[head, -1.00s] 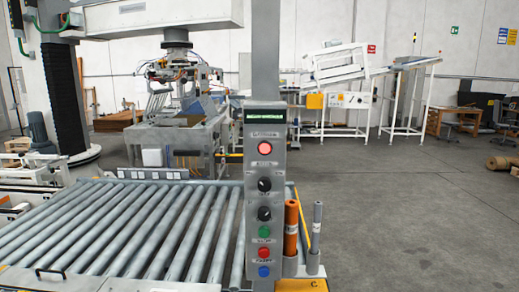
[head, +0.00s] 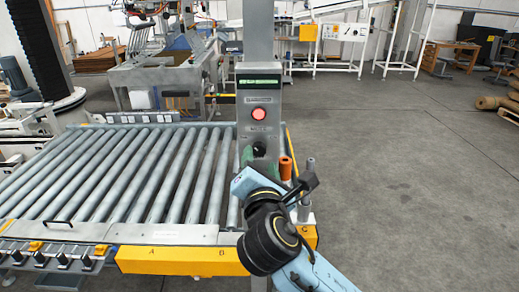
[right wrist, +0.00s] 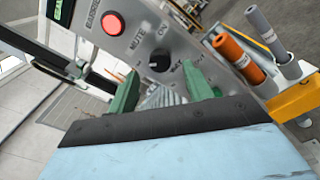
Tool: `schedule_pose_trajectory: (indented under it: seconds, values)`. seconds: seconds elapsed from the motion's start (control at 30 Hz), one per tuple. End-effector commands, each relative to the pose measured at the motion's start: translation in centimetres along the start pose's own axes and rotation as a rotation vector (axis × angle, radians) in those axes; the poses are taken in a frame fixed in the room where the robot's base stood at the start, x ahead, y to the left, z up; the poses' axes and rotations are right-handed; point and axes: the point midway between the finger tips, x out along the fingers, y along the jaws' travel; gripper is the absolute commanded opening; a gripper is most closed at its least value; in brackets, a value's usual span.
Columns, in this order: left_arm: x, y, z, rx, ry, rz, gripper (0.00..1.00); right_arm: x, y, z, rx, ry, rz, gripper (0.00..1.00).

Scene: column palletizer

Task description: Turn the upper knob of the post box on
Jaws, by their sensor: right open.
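The grey post box (head: 242,112) stands upright on its post, with a green-lit screen at the top and a lit red button (head: 259,114) below it. The upper knob (head: 260,149) is black and round, just below that button. In the right wrist view the upper knob (right wrist: 158,60) lies between and beyond the green fingertips of my right gripper (right wrist: 160,72), which is open. No contact with the knob shows. The knob's exact pointer direction is too small to tell. My right arm hides the lower knob and lower buttons in the head view. My left gripper is out of view.
An orange tube (right wrist: 238,58) and a grey tube (right wrist: 272,38) stand close to the box's right side. The roller conveyor (head: 120,175) fills the left, with a yellow front edge (head: 180,262). Open floor (head: 410,190) lies to the right.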

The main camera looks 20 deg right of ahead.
Motion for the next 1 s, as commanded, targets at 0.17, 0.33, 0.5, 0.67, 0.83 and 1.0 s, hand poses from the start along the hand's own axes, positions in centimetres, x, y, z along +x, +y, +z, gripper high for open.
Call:
schedule_pose_trajectory:
  seconds: [0.17,0.33,0.5,0.67,0.83,1.0]
  values:
    - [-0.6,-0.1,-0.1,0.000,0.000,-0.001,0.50,2.8,0.1,0.1,-0.001,0.000,-0.001,0.50]
    - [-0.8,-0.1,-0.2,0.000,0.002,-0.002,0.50,4.0,-0.1,0.0,0.000,0.001,-0.002,0.50]
    - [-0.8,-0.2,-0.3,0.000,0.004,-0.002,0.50,4.2,-0.1,0.0,0.001,0.001,0.000,0.50]
    - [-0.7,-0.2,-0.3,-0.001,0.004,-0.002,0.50,4.1,-0.1,0.0,0.001,0.001,0.000,0.47]
    - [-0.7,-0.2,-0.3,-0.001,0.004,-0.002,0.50,4.1,-0.1,0.0,0.001,0.001,-0.001,0.24]
    - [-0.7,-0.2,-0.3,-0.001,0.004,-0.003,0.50,4.1,-0.1,0.0,0.001,0.001,-0.001,0.06]
